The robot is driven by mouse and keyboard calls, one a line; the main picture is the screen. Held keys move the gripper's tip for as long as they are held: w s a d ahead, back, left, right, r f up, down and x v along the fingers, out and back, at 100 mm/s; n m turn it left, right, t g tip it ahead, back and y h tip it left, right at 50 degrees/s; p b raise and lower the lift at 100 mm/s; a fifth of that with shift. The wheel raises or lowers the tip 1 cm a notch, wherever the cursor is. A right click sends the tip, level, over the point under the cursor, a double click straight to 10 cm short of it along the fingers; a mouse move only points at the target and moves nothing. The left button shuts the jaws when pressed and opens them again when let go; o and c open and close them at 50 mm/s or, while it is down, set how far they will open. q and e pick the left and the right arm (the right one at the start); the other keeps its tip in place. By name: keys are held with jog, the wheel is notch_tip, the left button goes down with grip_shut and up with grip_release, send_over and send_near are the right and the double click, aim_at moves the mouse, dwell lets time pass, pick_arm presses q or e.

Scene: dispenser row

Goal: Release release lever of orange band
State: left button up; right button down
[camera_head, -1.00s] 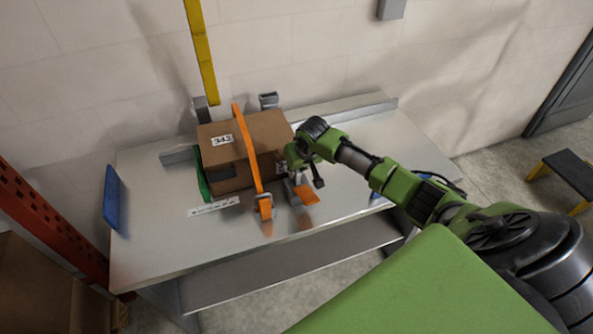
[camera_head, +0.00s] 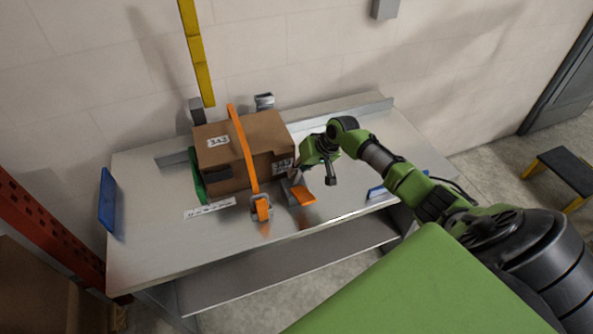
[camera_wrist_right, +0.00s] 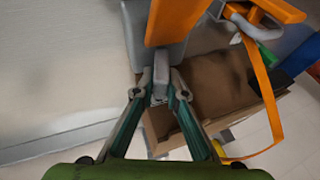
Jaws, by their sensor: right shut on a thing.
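A brown cardboard box (camera_head: 226,172) marked 343 lies on the metal table, with an orange band (camera_head: 243,145) over it. The band runs down to a grey buckle with an orange lever (camera_head: 263,209) at the box's front. To its right, a second orange lever (camera_head: 304,195) sits on a grey bracket (camera_head: 289,190). My right gripper (camera_head: 297,172) is beside the box's right end, above this bracket. In the right wrist view its fingertips (camera_wrist_right: 160,88) are closed on a narrow grey piece (camera_wrist_right: 160,77) below an orange plate (camera_wrist_right: 176,20). My left gripper is not in view.
A green strap (camera_head: 199,178) is at the box's left side. Blue parts stand at the table's left edge (camera_head: 107,200) and front right (camera_head: 377,192). A yellow strip (camera_head: 197,52) hangs on the wall behind. The table (camera_head: 150,245) is bare at front left.

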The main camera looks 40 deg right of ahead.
jog(key=c, duration=2)
grip_release()
jog(key=shift+c, duration=0.2)
jog(key=v, duration=1.2)
